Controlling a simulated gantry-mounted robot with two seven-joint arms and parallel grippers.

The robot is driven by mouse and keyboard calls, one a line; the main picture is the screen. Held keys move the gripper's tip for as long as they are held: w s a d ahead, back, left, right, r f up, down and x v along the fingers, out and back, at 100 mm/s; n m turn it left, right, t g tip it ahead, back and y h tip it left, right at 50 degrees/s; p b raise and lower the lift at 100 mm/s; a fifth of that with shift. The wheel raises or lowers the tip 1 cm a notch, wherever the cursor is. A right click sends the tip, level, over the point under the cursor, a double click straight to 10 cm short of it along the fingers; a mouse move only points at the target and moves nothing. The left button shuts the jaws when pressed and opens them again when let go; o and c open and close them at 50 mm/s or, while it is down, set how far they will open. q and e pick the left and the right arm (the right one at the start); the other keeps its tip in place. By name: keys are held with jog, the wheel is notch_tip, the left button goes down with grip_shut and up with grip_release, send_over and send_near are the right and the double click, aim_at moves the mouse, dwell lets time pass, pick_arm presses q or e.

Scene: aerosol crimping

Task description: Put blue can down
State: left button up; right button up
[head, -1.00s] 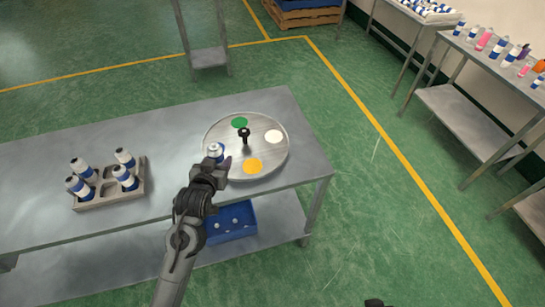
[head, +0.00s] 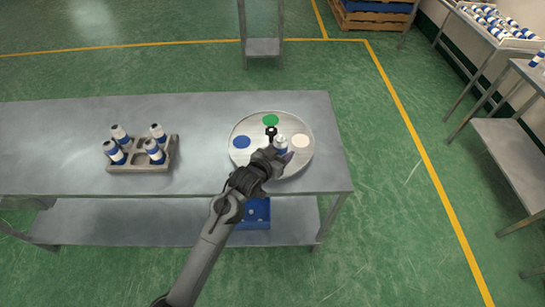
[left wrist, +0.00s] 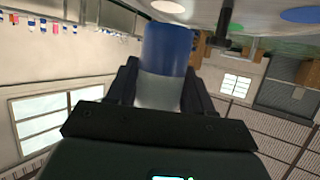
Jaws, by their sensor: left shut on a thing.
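My left gripper (head: 272,156) is shut on a blue-and-white can (head: 281,145) over the near side of the round metal turntable (head: 303,165). The can looks about upright, just right of and nearer than the black centre post (head: 270,132). In the left wrist view the can (left wrist: 168,55) sits between the fingers, its blue part outward. I cannot tell whether its base touches the turntable. Green (head: 270,119), blue (head: 241,142) and white (head: 301,141) spots show; the near part of the turntable is hidden by the gripper. My right gripper is out of view.
A grey rack (head: 165,163) with several blue-and-white cans stands on the left of the metal table (head: 60,160). A blue bin (head: 254,213) sits on the lower shelf. The tabletop between rack and turntable is clear. Side tables stand at the right.

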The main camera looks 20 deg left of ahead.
pick_arm(q)
jog(key=a+f, duration=0.1)
jog(key=w+a, duration=0.1)
jog(key=w+a+f, duration=0.1)
jog(key=shift+w+a+f, duration=0.25)
jog(key=shift+a+f, duration=0.1)
jog(key=shift+f, duration=2)
jog(key=o, duration=1.2)
jog(key=shift+f+b, duration=0.15)
jog(key=shift+b, duration=0.15)
jog(key=shift+c, duration=0.2)
